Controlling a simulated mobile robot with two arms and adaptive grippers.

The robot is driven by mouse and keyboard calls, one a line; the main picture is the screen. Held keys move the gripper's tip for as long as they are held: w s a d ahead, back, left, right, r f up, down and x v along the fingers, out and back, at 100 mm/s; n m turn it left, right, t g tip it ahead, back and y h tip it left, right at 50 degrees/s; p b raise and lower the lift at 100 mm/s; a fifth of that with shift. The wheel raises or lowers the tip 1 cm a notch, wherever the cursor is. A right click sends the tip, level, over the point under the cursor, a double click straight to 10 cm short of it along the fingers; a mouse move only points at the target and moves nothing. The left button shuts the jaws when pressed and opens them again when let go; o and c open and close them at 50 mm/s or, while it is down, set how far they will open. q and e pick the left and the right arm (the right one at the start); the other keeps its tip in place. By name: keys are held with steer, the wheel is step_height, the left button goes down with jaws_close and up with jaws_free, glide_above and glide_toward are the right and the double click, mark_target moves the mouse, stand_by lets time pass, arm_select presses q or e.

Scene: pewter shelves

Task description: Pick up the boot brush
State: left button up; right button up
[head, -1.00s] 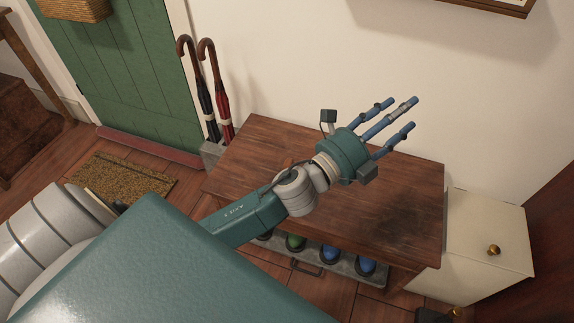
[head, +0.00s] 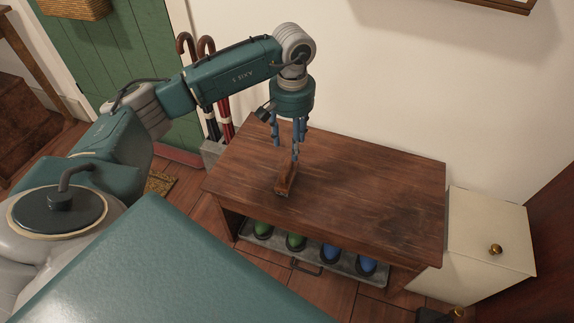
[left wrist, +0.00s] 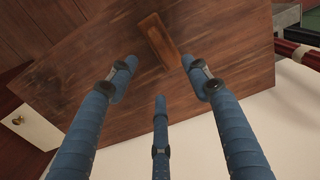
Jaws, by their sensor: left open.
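The boot brush (head: 285,183), a small brown wooden block, lies on top of the dark wooden bench (head: 365,190), near its left part. In the left wrist view the brush (left wrist: 158,40) lies beyond the fingertips, at the upper middle. My left gripper (head: 289,146) points down over the bench, just behind and above the brush in the head view. Its blue fingers are open and empty. The left wrist view also shows the spread fingers of this gripper (left wrist: 159,78). Contact with the brush does not show. My right gripper is not in view.
Under the bench, a grey tray (head: 308,265) holds several green and blue boots. Umbrellas (head: 225,118) stand behind the bench's left end, by a green door (head: 125,60). A white cabinet (head: 485,240) stands at the right. The bench top's right half is clear.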

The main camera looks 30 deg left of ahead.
arm_select(q)
glide_above(289, 166)
steer(key=f, duration=0.5)
steer(key=shift+w+d+b, duration=0.2)
steer(key=shift+b, duration=0.2)
steer(key=f, duration=0.3)
steer(key=f+b, duration=0.1)
steer(key=shift+s+a+f, duration=0.15)
steer(key=shift+s+f, duration=0.1)
steer(key=shift+s, duration=0.05)
steer(key=shift+f, duration=0.45)
jaws_close()
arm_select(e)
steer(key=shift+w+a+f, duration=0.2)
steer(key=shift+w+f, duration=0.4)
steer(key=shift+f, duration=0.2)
